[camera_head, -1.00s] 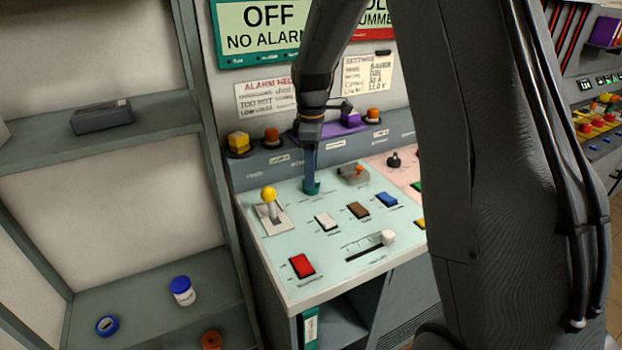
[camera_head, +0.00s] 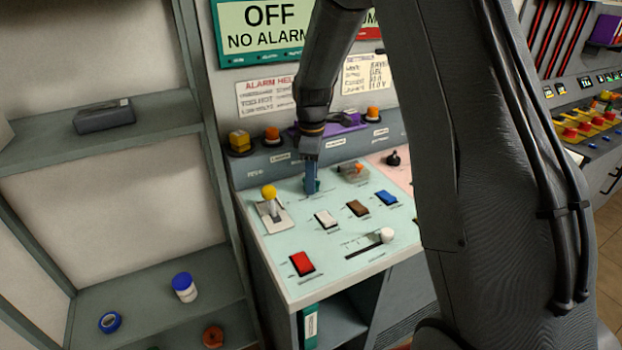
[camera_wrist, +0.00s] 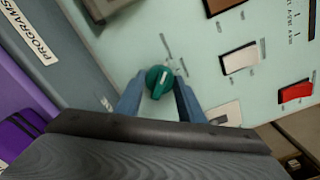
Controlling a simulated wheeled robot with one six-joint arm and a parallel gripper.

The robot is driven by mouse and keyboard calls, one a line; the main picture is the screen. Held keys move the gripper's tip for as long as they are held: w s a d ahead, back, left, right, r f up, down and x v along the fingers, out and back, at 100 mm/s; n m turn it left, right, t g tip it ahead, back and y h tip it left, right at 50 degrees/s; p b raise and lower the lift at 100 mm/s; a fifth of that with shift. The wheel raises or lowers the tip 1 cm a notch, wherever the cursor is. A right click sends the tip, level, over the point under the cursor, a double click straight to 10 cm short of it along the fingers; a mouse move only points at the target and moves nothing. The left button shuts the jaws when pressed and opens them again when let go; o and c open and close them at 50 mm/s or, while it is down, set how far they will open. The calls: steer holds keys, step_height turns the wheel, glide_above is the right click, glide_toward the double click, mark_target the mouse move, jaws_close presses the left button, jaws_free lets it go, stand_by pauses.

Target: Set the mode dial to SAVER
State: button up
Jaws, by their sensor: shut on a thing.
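The mode dial is a small round teal knob (camera_wrist: 158,82) on the pale green panel, with a white pointer line. In the wrist view the line points up and slightly right; the marks around it are too small to read. My gripper (camera_wrist: 159,92) has its two blue fingers on either side of the knob and is shut on it. In the head view my gripper (camera_head: 312,184) points down at the panel's back left, and its fingers hide most of the dial.
A yellow-topped lever (camera_head: 269,193) stands left of the dial. A grey knob with an orange part (camera_head: 354,170) is to its right. White (camera_head: 325,218), brown (camera_head: 357,208), blue (camera_head: 386,198) and red (camera_head: 302,262) switches and a slider (camera_head: 386,236) are nearer the front.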

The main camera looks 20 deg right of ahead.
steer(key=shift+m, duration=0.3)
steer(key=m, duration=0.3)
steer(key=shift+m, duration=0.4)
steer(key=m, duration=0.4)
steer(key=shift+m+p, duration=0.3)
steer(key=m, duration=0.4)
steer(key=shift+r, duration=0.1)
steer(key=shift+a+m, duration=0.1)
steer(key=shift+m, duration=2.3)
steer(key=o, duration=1)
steer(key=shift+o, duration=0.2)
